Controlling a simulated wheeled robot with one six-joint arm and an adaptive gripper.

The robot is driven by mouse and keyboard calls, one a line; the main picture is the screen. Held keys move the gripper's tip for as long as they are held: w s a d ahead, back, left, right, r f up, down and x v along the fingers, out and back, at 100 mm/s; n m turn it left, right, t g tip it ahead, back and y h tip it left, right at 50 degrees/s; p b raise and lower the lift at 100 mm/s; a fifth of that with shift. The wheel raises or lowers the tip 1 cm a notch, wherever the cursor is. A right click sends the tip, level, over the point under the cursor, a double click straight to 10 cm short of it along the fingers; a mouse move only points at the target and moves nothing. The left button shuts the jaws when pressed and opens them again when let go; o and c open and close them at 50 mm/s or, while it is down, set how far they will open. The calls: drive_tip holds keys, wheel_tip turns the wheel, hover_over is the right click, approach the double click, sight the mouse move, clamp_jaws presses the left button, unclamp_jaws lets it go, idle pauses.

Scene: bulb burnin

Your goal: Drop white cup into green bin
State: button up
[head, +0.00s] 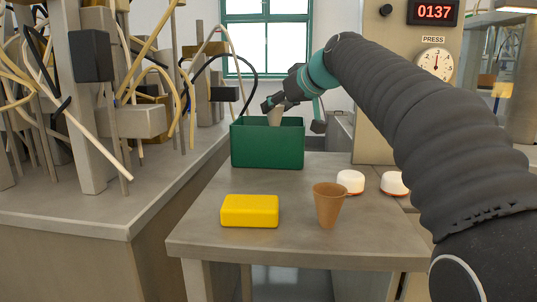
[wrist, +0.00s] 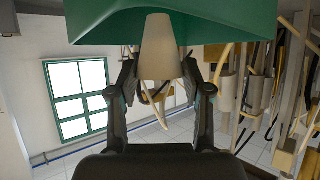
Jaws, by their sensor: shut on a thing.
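The white cup (head: 275,116) is held in my gripper (head: 275,104) at the green bin (head: 267,147). Its lower end shows at the bin's opening, at or just below rim height; how deep it reaches is hard to tell. In the wrist view the pale, tapered cup (wrist: 160,48) sits between the two fingers of my gripper (wrist: 160,72), which are shut on it. The green bin (wrist: 230,22) fills the top of that view, close to the cup. The bin's floor is hidden.
A yellow block (head: 250,211) and a brown cup (head: 328,205) stand near the front of the grey table (head: 290,248). Two white-topped round buttons (head: 350,181) (head: 394,183) are at right. A bench with racks and cables (head: 100,205) stands at left.

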drive_tip(key=o, duration=0.9)
drive_tip(key=v, duration=1.2)
drive_tip(key=shift+s+f, duration=0.1)
